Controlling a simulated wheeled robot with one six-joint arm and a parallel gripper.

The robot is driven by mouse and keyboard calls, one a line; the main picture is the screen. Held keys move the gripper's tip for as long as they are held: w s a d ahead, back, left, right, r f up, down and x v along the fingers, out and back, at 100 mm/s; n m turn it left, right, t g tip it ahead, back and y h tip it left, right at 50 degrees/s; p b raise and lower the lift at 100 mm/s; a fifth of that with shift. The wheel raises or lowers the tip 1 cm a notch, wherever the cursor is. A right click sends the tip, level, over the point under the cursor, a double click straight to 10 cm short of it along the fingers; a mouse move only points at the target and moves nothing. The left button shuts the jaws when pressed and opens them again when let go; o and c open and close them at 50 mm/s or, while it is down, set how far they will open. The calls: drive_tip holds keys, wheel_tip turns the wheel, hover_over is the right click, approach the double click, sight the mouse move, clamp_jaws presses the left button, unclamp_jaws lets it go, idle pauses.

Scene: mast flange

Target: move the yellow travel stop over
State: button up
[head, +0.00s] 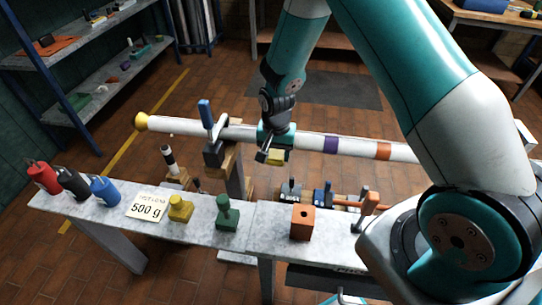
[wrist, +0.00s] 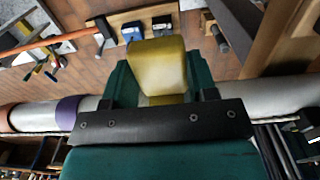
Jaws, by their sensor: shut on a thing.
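A yellow block (head: 277,157), which I take to be the travel stop, is between the jaws of my gripper (head: 270,147). In the wrist view, the yellow block (wrist: 158,68) shows between my gripper's green fingers (wrist: 160,85), and its lower end is hidden. My gripper is shut on it, at the long white mast (head: 310,142), right of the blue-handled clamp (head: 207,130). I cannot tell whether the block touches the mast. Another yellow piece (head: 180,208) with a knob stands on the bench, beside a green one (head: 228,212).
The grey bench (head: 265,240) also carries red (head: 43,177), black and blue (head: 105,190) cylinders, a "500 g" card (head: 147,206) and an orange block (head: 303,222). A wooden post (head: 235,175) stands under the mast near the clamp. A purple band (head: 331,144) lies right of my gripper.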

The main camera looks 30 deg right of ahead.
sight(274, 153)
drive_tip(key=shift+w+a, duration=0.1)
drive_tip(key=shift+a, duration=0.05)
drive_tip(key=o, duration=1.3)
drive_tip(key=shift+a, duration=0.1)
drive_tip(key=shift+r, duration=0.15)
wheel_tip(274, 153, up, 17)
drive_tip(key=shift+p, duration=0.35)
drive_tip(key=shift+w, duration=0.1)
